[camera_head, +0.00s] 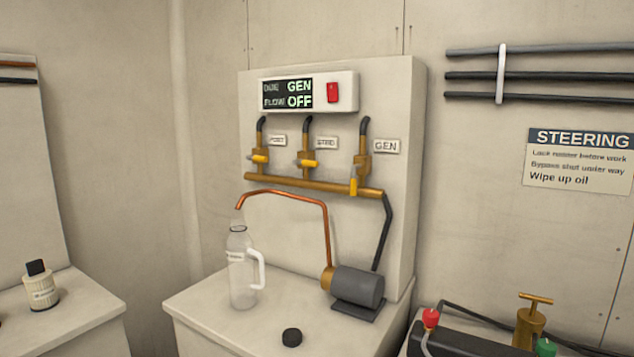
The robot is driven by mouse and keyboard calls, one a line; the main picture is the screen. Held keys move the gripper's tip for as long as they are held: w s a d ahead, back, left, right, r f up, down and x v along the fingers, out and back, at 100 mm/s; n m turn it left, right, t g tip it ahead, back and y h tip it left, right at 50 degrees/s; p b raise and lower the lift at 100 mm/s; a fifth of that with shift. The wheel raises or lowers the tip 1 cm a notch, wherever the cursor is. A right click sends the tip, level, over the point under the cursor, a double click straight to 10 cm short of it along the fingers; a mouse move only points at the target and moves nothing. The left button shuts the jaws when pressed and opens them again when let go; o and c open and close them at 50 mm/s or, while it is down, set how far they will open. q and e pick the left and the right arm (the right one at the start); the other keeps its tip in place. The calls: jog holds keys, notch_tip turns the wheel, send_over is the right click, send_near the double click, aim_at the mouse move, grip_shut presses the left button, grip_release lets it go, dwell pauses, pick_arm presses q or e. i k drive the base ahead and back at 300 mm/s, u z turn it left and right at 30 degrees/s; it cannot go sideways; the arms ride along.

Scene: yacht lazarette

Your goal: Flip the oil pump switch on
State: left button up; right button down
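The red rocker switch (333,92) sits at the right end of a white control box (350,80) on the upright panel. The box's display (287,94) reads GEN on the upper line and FLOW OFF on the lower. The oil pump (356,287), a dark grey cylinder with a brass end, stands on the white cabinet below. A copper pipe (327,225) runs from the pump up and over to a spout above a clear bottle (242,268) with a handle. Neither of my grippers shows in the view.
Several brass valves with yellow handles sit on a brass manifold (315,187); the one labelled GEN (354,187) has its handle vertical. A black cap (292,337) lies near the cabinet's front edge. A small white bottle (41,286) stands at left. A STEERING sign (578,160) hangs at right.

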aim_at(332, 88)
jog(key=k, duration=0.6)
jog(key=u, duration=0.8)
jog(key=i, duration=1.1)
jog(key=z, duration=0.35)
